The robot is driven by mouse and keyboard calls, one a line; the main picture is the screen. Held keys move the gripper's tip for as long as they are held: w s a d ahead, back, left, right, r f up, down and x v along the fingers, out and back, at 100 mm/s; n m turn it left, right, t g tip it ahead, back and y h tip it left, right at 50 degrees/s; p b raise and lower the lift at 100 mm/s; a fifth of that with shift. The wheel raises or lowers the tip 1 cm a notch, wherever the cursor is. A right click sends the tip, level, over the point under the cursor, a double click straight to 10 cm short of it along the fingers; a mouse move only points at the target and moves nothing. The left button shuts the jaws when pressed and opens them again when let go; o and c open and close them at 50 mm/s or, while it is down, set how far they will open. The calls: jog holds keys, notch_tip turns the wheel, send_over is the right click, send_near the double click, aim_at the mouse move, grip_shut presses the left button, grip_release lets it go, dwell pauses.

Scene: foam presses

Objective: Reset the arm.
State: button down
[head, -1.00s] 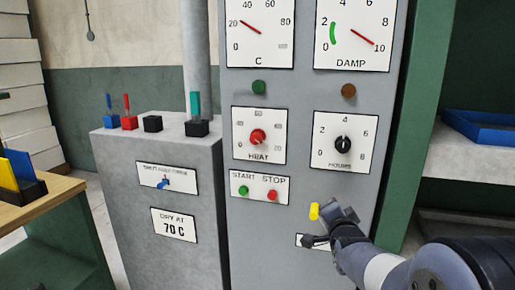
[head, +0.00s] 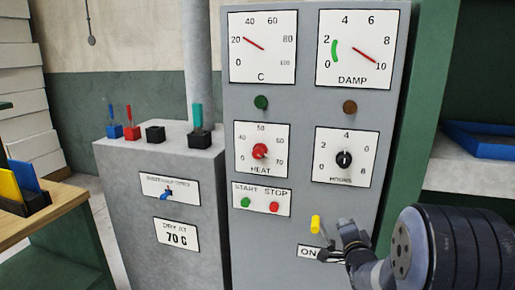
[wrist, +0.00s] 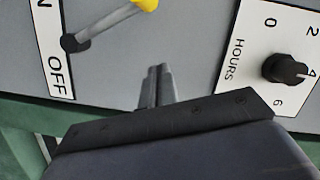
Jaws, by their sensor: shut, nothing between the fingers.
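My gripper (head: 345,228) is in front of the lower part of the grey control panel (head: 300,222), in the head view. In the wrist view its fingers (wrist: 156,88) are together and empty. A lever with a yellow knob (head: 316,224) stands beside it at the ON/OFF plate (head: 308,252). In the wrist view the yellow knob (wrist: 146,4) and the lever's grey rod lie apart from the fingers. The OFF end of the plate (wrist: 57,75) shows there, with the lever pivot near it. My arm hides part of the plate in the head view.
The panel has a HEAT dial (head: 260,151), an HOURS dial (head: 344,159), and START (head: 245,202) and STOP (head: 274,207) buttons. A lower grey cabinet (head: 190,215) stands left, a wooden table (head: 65,200) further left. A shelf with a blue tray (head: 480,140) is at right.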

jog(key=s+d+f+m+p, duration=0.1)
jog(key=d+f+m, duration=0.1)
jog(key=d, duration=0.3)
jog(key=s+d+f+m+t, duration=0.1)
jog(key=s+d+f+m, duration=0.1)
jog(key=d+m, duration=0.2)
jog(key=shift+s+d+f+t+p, duration=0.15)
jog(key=shift+s+d+t+p, duration=0.2)
jog(key=shift+d, duration=0.45)
